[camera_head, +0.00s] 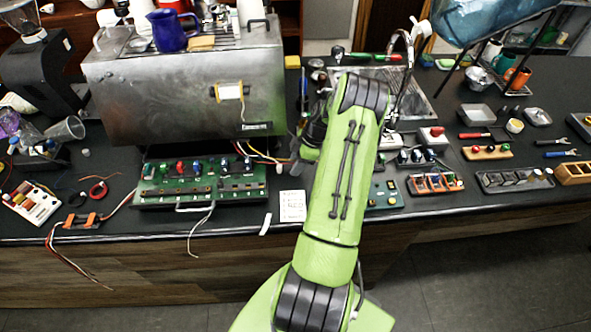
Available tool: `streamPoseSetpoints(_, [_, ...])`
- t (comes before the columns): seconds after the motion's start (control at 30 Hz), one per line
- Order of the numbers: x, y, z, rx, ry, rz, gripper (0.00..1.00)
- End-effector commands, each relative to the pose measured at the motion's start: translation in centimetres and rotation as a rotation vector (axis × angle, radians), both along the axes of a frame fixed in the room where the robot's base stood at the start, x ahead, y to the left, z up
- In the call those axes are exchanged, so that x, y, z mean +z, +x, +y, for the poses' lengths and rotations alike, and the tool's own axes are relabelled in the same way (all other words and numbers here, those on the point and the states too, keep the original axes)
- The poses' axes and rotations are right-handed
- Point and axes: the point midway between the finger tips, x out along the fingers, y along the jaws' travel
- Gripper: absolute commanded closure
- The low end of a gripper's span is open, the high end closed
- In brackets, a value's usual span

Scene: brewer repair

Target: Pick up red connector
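A green circuit board (203,196) lies on the dark counter in front of the steel espresso machine. A small red part (180,168), which looks like a red connector, stands on its back left among blue, green and white ones. My gripper (297,160) is to the right of the board, between the espresso machine and my green arm. It is small and dark here and partly hidden by the arm, so its fingers do not show clearly. I cannot tell whether it holds anything.
The espresso machine (185,95) rises close behind the board, with loose wires at its right end. A white card (292,206) lies right of the board. Orange clips with wires (80,220) lie to its left. Several parts trays, such as an orange one (435,184), stand on the right.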

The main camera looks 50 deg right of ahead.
Motion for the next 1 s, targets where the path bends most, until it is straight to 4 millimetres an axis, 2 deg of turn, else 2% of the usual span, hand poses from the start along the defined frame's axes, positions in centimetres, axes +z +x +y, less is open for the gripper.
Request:
streamPoseSetpoints(0.03, [0.0, 0.0, 0.0, 0.000, 0.000, 0.000, 0.72])
streamPoseSetpoints(0.2, [0.0, 0.0, 0.0, 0.000, 0.000, 0.000, 0.98])
streamPoseSetpoints(0.23, [0.0, 0.0, 0.0, 0.000, 0.000, 0.000, 1.00])
streamPoseSetpoints(0.57, [0.6, 0.0, -0.1, 0.000, -0.002, -0.002, 1.00])
streamPoseSetpoints(0.67, [2.5, 0.0, -0.1, 0.000, -0.006, -0.001, 1.00])
streamPoseSetpoints(0.9, [8.3, 0.0, -0.1, 0.000, -0.005, -0.002, 1.00])
streamPoseSetpoints(1.0, [9.6, 0.0, 0.0, 0.000, -0.003, 0.000, 1.00])
